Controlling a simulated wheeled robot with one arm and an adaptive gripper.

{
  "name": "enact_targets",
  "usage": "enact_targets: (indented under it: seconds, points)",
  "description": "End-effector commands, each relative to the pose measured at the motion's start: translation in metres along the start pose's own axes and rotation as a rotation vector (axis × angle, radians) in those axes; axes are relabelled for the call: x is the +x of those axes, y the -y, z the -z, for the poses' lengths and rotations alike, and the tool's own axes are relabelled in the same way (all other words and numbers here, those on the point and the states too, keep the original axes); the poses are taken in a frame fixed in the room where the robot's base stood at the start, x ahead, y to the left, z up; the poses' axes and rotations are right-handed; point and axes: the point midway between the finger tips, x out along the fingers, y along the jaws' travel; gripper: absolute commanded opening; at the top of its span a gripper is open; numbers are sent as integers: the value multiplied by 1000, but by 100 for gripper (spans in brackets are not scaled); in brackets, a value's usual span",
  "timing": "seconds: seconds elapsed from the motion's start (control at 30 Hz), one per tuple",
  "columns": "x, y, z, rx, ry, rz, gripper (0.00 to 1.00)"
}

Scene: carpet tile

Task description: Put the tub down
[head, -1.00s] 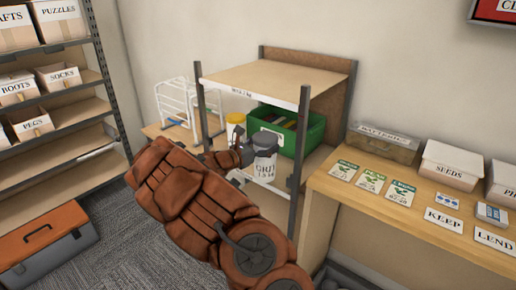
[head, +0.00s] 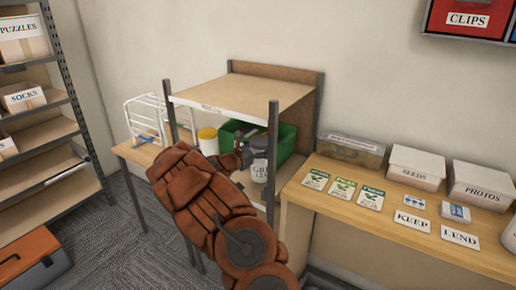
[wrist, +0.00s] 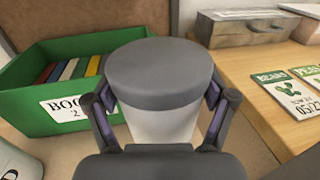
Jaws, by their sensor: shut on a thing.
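The tub (head: 259,168) is white with a grey lid and a partly hidden dark label. My gripper (wrist: 160,98) is shut around it, one finger on each side just under the lid in the wrist view. The tub looks upright. In the head view it is at the front right of the rack's lower level, close by the right front post, with the green book box behind it. The tub's base is hidden, so I cannot tell whether it touches a surface.
The green box (wrist: 35,108) of books stands left of the tub in the wrist view. A yellow-lidded tub (head: 208,141) is further left on the rack (head: 240,92). The right-hand wooden table (head: 405,222) holds seed packets, cards and boxes, with bare wood along its front.

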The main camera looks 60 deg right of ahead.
Motion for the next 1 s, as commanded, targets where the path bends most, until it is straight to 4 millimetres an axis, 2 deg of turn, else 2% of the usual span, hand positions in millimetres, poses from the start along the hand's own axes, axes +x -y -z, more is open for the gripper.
enact_targets:
  seconds: [0.07, 0.4, 0.87, 0.9, 1.0]
  points:
    - [0, -1, 0, 1, 4, -1, 13]
    - [0, -1, 28, 0, 3, -1, 13]
    - [0, -1, 34, 2, 5, -1, 13]
    - [0, 0, 35, 2, 2, 0, 86]
    - [0, 0, 35, 2, 2, 0, 96]
